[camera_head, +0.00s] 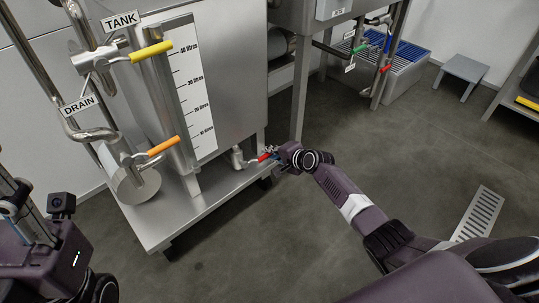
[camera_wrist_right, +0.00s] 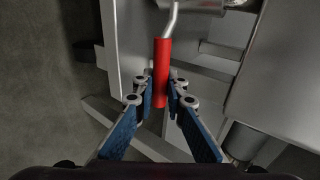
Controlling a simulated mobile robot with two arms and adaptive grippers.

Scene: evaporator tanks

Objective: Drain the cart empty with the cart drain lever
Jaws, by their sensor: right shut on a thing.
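The cart drain lever (camera_head: 264,157) is a red handle on a short metal valve at the lower right of the steel cart (camera_head: 232,70). It also shows in the right wrist view (camera_wrist_right: 162,75), running down between the blue finger pads. My right gripper (camera_head: 278,154) is shut on the red handle; it also shows in the wrist view (camera_wrist_right: 160,92). The cart's white litre scale (camera_head: 196,95) faces me, but I cannot make out a liquid level. My left gripper (camera_head: 14,198) is at the left edge, partly cut off, and its opening is unclear.
A yellow lever (camera_head: 151,52) by the TANK sign and an orange lever (camera_head: 163,146) by the DRAIN sign (camera_head: 79,105) are on the left pipes. A blue-slatted drain basin (camera_head: 405,62) and a step stool (camera_head: 464,70) stand behind.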

